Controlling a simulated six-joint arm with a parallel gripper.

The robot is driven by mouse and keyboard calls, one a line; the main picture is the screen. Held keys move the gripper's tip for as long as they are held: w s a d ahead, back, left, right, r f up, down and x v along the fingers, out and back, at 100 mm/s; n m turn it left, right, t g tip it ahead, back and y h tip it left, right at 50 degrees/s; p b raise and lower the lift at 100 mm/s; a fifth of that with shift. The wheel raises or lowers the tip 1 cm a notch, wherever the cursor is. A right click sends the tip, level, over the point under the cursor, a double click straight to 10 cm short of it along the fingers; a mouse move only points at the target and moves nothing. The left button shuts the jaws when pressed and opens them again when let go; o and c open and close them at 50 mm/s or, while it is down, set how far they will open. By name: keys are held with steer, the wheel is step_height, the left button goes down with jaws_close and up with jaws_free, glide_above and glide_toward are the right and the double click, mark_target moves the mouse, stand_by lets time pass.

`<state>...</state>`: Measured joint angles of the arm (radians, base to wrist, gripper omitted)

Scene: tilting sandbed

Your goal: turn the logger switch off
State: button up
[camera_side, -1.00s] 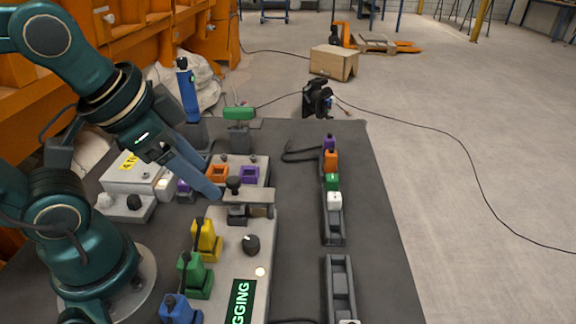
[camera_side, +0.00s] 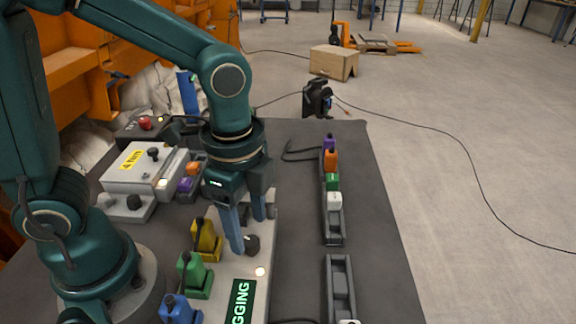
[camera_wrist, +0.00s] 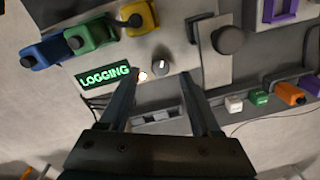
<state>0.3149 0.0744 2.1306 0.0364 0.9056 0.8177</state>
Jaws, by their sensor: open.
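The logger is a pale box with a lit green "LOGGING" display (camera_side: 239,304), which also shows in the wrist view (camera_wrist: 104,76). Its switch is a dark round knob (camera_side: 252,244) near a glowing pale lamp (camera_side: 260,271). In the wrist view the knob (camera_wrist: 160,66) has a light pointer mark and sits beside the lamp (camera_wrist: 142,76). My gripper (camera_side: 252,232) points down over the box. Its fingers are open, one on each side of the knob in the wrist view (camera_wrist: 159,78). I cannot tell whether they touch it.
Yellow (camera_side: 206,240), green (camera_side: 194,276) and blue (camera_side: 180,310) plugs stand along the box's left side. A grey rail with coloured blocks (camera_side: 333,182) lies to the right, with bare mat between. A white box with a yellow label (camera_side: 140,170) stands back left.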

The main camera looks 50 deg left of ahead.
mark_target(251, 240)
steer(key=shift+f, duration=1.6)
steer(key=shift+w, duration=0.1)
jaws_close()
steer(key=shift+n, duration=0.3)
steer(key=n, duration=1.1)
steer(key=shift+n, duration=0.3)
